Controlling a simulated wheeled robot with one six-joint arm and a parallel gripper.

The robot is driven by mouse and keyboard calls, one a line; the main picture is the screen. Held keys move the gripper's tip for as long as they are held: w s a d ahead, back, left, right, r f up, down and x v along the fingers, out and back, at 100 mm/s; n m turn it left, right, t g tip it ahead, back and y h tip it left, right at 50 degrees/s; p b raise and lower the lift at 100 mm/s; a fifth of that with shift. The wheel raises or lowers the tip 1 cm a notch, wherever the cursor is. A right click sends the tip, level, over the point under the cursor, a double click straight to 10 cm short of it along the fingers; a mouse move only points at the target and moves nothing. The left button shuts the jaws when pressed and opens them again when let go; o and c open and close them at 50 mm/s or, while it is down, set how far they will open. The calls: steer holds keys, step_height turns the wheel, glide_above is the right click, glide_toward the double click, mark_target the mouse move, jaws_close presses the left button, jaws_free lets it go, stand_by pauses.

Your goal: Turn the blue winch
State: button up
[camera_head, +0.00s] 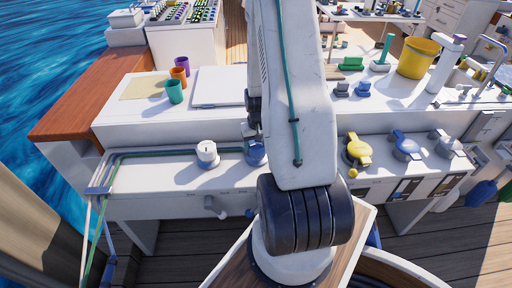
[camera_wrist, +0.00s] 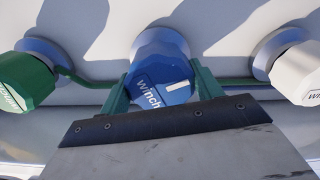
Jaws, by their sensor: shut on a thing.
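The blue winch (camera_wrist: 160,62) is a faceted knob with white "winch" lettering and a white mark, on a round blue base. In the wrist view my gripper (camera_wrist: 160,85) has its two green fingers on either side of the knob, shut on it. In the head view the blue winch (camera_head: 256,155) shows only in part beside my arm, on the white ledge, and my fingers are mostly hidden.
A green winch (camera_wrist: 25,82) and a white winch (camera_wrist: 298,72) flank the blue one; the white one also shows in the head view (camera_head: 207,154). A green rope (camera_wrist: 90,83) runs along them. Yellow (camera_head: 357,150) and blue (camera_head: 405,146) valves sit to the right.

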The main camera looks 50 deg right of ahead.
steer(key=shift+m, duration=0.7)
steer(key=o, duration=1)
steer(key=shift+r, duration=0.1)
steer(key=shift+r, duration=0.35)
step_height(320, 180, up, 7)
steer(key=shift+f, duration=0.1)
steer(key=shift+s, duration=0.1)
